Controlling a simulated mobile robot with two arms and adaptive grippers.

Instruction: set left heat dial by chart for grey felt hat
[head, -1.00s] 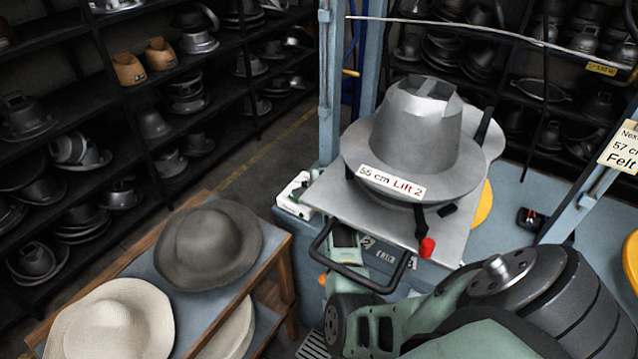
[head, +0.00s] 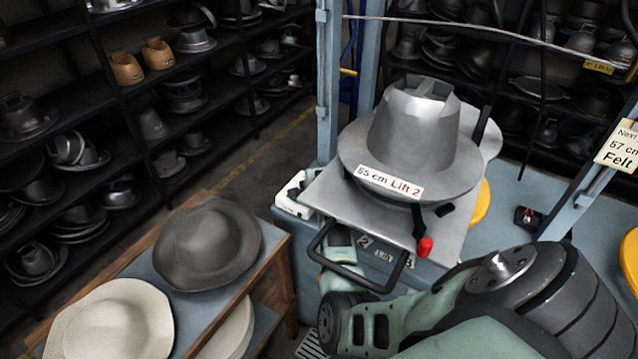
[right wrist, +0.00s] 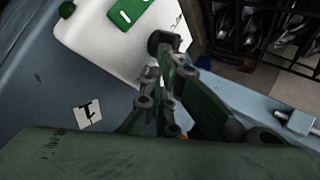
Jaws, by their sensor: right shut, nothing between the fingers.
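The grey felt hat (head: 207,245) lies brim down on the low bench at the left in the head view. A white control box (head: 292,197) sits at the left side of the press; it also fills the top of the right wrist view (right wrist: 120,40), with a green rectangular piece and a dark green round piece on it. My right gripper (right wrist: 166,48) is shut, its fingertips over the white box near its right edge. The heat chart cannot be identified. My left gripper is not in view.
A metal hat block (head: 420,130) labelled "55 cm Lift 2" stands on the press plate, with a black handle (head: 365,283) in front. A red-tipped lever (head: 424,247) hangs beside it. Pale hats (head: 115,320) share the bench. A sign (head: 620,148) reads "Next 57 cm Felt".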

